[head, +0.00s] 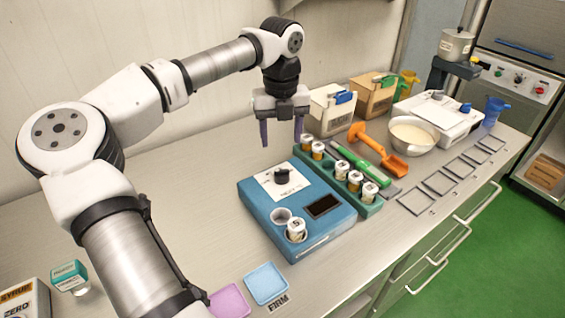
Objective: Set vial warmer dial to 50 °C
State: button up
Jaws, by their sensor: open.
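The vial warmer (262,220) is a blue box on the steel counter, in the middle of the head view. Its black dial (282,176) sits on a white plate at the back of its top face. The plate's markings and the dial's setting are too small to read. A dark display (323,205) lies on the right of the top. One vial (296,230) stands in a front well, and the well to its left (281,215) looks empty. My gripper (282,143) points down above and behind the dial, open and empty, its two fingers apart.
A green rack (369,208) with several vials stands close on the warmer's right. Blue (266,283) and purple (229,300) trays lie in front.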

aim_at(282, 170)
notch_tip(282, 170, down, 10)
jog(key=p, duration=0.2)
jog(key=shift+f+p, duration=0.2)
jog(key=shift+p, duration=0.2)
jog(key=c, duration=1)
